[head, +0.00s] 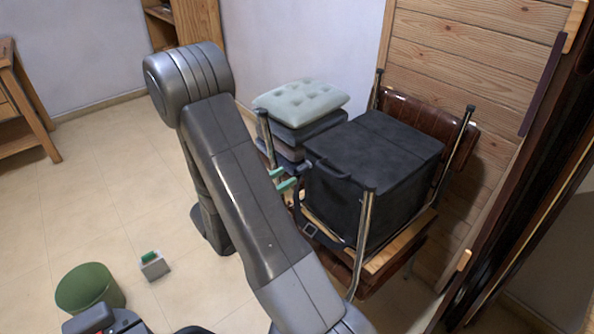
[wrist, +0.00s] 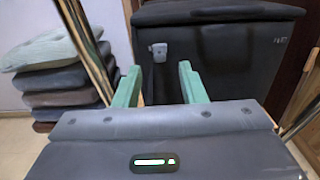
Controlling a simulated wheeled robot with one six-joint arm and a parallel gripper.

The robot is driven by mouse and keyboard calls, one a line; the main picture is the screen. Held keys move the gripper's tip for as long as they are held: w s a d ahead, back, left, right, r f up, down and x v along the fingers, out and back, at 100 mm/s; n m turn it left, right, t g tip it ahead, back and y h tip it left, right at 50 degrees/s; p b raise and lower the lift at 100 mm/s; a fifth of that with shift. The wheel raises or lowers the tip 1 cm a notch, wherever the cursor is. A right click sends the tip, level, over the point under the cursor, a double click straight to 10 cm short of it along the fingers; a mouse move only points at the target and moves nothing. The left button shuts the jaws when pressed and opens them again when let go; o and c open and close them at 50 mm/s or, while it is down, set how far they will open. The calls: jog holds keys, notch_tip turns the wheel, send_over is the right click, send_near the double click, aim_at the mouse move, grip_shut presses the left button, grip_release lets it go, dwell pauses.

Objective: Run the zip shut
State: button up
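A dark box-shaped bag (head: 375,170) sits on a metal-framed chair in the head view; its side fills the wrist view (wrist: 225,65). A small pale grey tab (wrist: 158,50), perhaps the zip pull, shows on the bag's side near its upper left. My gripper (head: 283,179) has green fingers just left of the bag. In the wrist view the fingers (wrist: 159,70) are wide apart with nothing seen between them, and the tab appears beyond the gap. I cannot make out the zip's teeth or how far it is closed.
Stacked cushions (head: 300,105) stand behind and left of the bag. The chair's metal posts (head: 363,235) rise around the bag. A green bin (head: 90,288) and a small grey box (head: 154,266) are on the floor. A wood-panelled wall (head: 475,75) is behind the chair. The left floor is mostly clear.

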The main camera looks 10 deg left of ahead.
aim_at(298, 170)
jog(key=shift+x, duration=2.8)
jog(key=shift+r, duration=0.1)
grip_shut()
